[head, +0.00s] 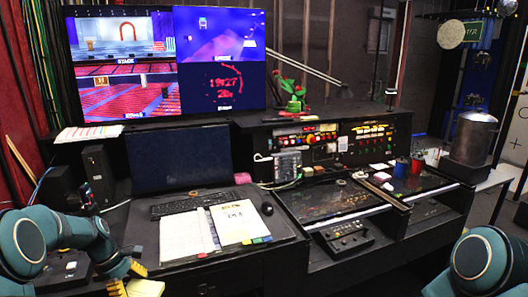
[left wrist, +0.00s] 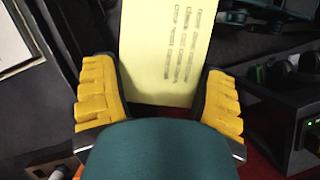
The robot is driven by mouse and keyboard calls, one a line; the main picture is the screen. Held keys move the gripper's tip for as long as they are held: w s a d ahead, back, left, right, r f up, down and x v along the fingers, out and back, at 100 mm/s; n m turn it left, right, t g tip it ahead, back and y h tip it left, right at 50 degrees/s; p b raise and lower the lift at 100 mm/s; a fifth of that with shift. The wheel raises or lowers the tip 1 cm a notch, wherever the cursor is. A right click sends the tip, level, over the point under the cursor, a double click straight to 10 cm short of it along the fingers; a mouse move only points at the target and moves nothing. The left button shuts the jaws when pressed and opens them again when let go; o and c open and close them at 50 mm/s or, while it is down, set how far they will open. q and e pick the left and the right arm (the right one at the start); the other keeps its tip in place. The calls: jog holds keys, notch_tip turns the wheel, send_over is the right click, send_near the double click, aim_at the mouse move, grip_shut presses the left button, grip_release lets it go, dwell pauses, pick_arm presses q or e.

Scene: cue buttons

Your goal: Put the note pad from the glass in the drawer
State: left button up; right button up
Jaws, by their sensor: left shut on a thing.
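The note pad (left wrist: 162,45) is a pale yellow sheet with several lines of dark writing, seen in the left wrist view. My left gripper (left wrist: 158,82) has its yellow-padded fingers on either side of the pad and is shut on it. In the head view the left gripper (head: 128,279) is at the bottom left, in front of the desk, with the yellow note pad (head: 147,288) partly cut off by the frame edge. No glass holding notes and no open drawer can be made out. My right gripper is out of view; only its arm shows at bottom right.
The black desk holds an open binder (head: 212,228), a keyboard (head: 193,203), a dark monitor (head: 178,161) and a mouse (head: 267,208). A metal canister (head: 473,138) is at far right.

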pick_arm(q)
jog(key=s+d+f+m+g+y+b, duration=0.1)
jog(key=s+d+f+m+g+y, duration=0.1)
jog(key=s+d+m, duration=0.3)
jog(key=s+d+f+m+g+y+b, duration=0.1)
jog(key=s+d+f+m, duration=0.3)
jog(key=d+m, duration=0.9)
jog(key=d+f+g+y, duration=0.1)
jog(key=d, duration=0.4)
jog(key=shift+s+f+g+y, duration=0.25)
jog(key=shift+s+g+y, duration=0.05)
jog(key=shift+s, duration=0.05)
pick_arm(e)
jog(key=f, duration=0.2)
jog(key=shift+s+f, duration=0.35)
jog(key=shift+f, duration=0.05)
